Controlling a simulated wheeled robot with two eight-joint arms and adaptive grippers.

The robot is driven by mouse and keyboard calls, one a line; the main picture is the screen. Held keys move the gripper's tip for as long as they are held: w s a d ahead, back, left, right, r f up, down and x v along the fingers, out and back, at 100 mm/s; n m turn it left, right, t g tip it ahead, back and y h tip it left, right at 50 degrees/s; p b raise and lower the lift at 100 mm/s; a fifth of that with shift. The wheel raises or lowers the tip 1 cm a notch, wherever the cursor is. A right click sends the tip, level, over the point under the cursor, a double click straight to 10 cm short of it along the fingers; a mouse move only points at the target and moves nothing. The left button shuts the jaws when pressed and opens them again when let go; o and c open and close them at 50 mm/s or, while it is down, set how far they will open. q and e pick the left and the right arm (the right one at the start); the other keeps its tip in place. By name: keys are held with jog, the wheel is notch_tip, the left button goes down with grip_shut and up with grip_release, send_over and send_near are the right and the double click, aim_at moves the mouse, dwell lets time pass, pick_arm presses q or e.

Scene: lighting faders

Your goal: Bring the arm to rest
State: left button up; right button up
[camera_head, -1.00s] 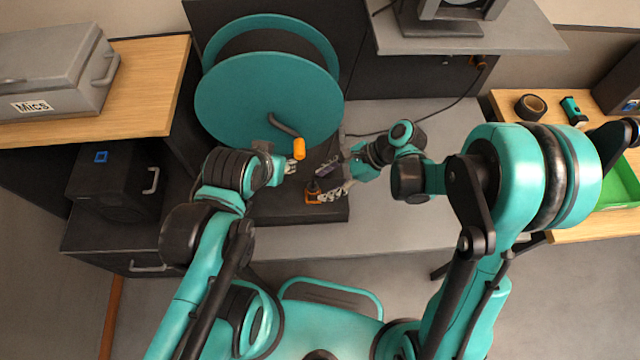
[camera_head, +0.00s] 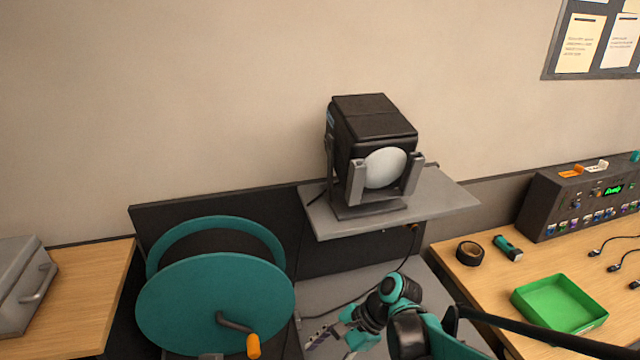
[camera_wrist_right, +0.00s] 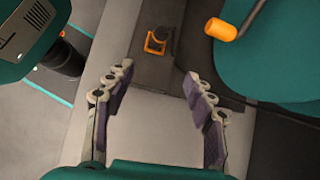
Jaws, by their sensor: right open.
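My right arm comes in at the bottom of the head view, with its black and teal wrist low in the picture. My right gripper (camera_head: 336,338) is low there, right of the cable reel (camera_head: 210,300), and partly cut off by the bottom edge. In the right wrist view the right gripper (camera_wrist_right: 156,82) is open, with its two dark-padded fingers apart and nothing between them. A small orange piece (camera_wrist_right: 155,43) on a dark base lies beyond the fingertips. The orange crank handle (camera_wrist_right: 221,29) is to their right. My left gripper is not seen.
A spotlight (camera_head: 375,150) stands on a grey shelf (camera_head: 440,200) above. A wooden table (camera_head: 480,290) at right holds a green tray (camera_head: 558,303), tape roll (camera_head: 469,253), teal-and-black tool (camera_head: 508,248) and control panel (camera_head: 585,205). A grey case (camera_head: 22,285) sits at left.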

jog(key=s+d+r+n+t+h+b, duration=0.1)
jog(key=s+d+n+t+h, duration=0.2)
jog(key=d+n, duration=0.3)
jog(key=s+d+r+n+t+h+b, duration=0.1)
jog(key=s+d+r+n+t+h, duration=0.1)
jog(key=d+n, duration=0.5)
jog(key=s+d+t+h, duration=0.1)
jog(key=d+t+h, duration=0.1)
jog(key=d, duration=0.3)
jog(key=shift+s+r+n+t+h, duration=0.25)
jog(key=shift+n+t+h, duration=0.05)
jog(key=shift+t, duration=0.5)
dwell(0.3)
